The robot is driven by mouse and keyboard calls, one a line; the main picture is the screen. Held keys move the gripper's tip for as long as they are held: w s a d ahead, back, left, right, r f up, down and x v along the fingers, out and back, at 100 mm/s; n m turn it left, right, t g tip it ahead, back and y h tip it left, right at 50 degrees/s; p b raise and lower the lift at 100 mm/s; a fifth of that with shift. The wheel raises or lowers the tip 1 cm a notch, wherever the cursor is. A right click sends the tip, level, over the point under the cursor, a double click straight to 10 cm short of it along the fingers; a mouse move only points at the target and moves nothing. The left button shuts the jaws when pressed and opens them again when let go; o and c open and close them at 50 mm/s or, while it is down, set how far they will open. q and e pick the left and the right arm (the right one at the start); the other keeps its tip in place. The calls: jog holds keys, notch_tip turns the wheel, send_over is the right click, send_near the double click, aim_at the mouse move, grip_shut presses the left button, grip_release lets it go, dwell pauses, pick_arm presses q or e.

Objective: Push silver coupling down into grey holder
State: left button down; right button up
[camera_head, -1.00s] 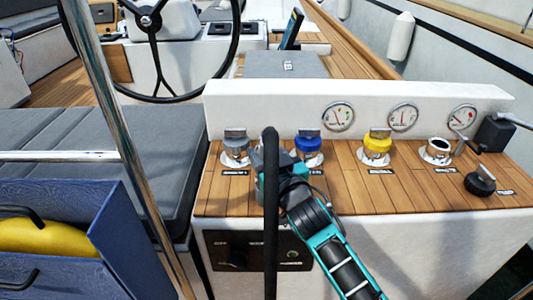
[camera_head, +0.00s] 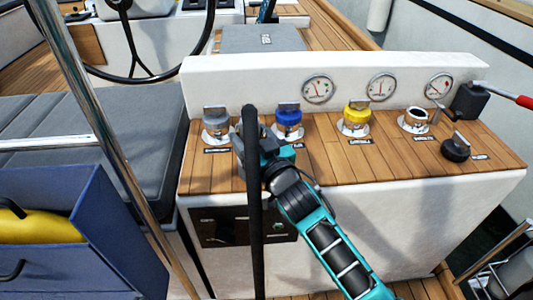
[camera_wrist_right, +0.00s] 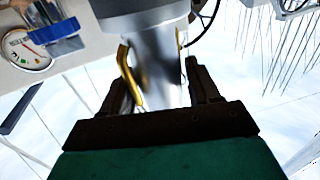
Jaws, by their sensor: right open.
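The silver coupling (camera_wrist_right: 153,62) shows in the right wrist view as a smooth metal cylinder with brass-coloured lever arms at its sides. It lies in front of and between the fingers of my right gripper (camera_wrist_right: 168,92), which are apart. A wider grey collar (camera_wrist_right: 140,5) adjoins it at the top edge; I cannot tell whether this is the grey holder or how deep the coupling sits. In the head view my right gripper (camera_head: 243,150) is at the console's left front, partly hidden behind an upright black hose (camera_head: 255,215). My left gripper is not in view.
The teak console top (camera_head: 330,155) carries a grey-capped fitting (camera_head: 216,122), a blue-capped one (camera_head: 288,120), a yellow-capped one (camera_head: 355,118) and an open one (camera_head: 414,119). A steel pole (camera_head: 100,140) and a blue box (camera_head: 85,220) stand at the left.

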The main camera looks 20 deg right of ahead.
aim_at(255, 142)
jog(key=shift+s+d+p, duration=0.15)
jog(key=shift+s+p, duration=0.3)
jog(key=shift+s, duration=0.95)
jog(key=shift+s+d+p, duration=0.15)
jog(key=shift+s+p, duration=0.25)
jog(key=shift+s, duration=0.95)
pick_arm(q)
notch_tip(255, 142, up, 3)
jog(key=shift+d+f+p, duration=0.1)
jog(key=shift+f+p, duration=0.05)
jog(key=shift+p, duration=0.2)
pick_arm(e)
jog(key=s, duration=0.3)
jog(key=shift+d, duration=0.2)
jog(key=s+d+f+n+g+p, duration=0.1)
jog(key=s+f+g+p, duration=0.5)
jog(key=s+f, duration=0.6)
jog(key=shift+s+g, duration=0.6)
jog(key=shift+s, duration=0.25)
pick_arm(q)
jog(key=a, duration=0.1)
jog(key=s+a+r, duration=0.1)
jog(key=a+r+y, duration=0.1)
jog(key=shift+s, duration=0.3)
pick_arm(e)
jog(key=shift+f, duration=0.1)
jog(key=shift+c, duration=0.3)
